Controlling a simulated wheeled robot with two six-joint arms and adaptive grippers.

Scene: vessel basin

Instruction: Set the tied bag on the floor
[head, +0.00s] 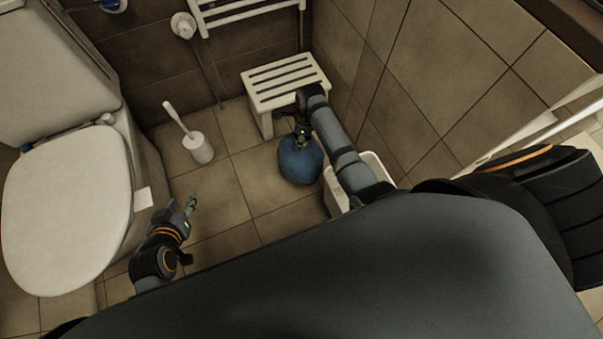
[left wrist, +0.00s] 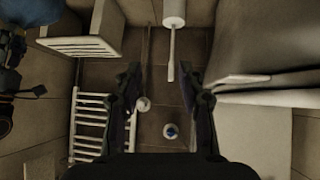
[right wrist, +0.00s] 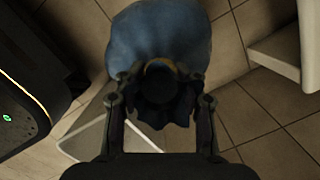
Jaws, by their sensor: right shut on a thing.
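The tied blue bag (head: 300,160) hangs upright below my right gripper (head: 303,130), in front of the white stool. In the right wrist view my right gripper (right wrist: 160,95) is shut on the bag's gathered neck, and the bag's blue body (right wrist: 160,35) fills the top middle. Whether the bag's underside touches the tiled floor (head: 240,195) is hidden from these angles. My left gripper (head: 188,208) is empty beside the toilet, with its fingers apart in the left wrist view (left wrist: 160,95).
A white slatted stool (head: 285,82) stands behind the bag. A white bin (head: 374,168) is right of it, partly hidden by my arm. A toilet brush holder (head: 198,148) and the toilet (head: 65,200) are to the left. Floor between brush and bag is clear.

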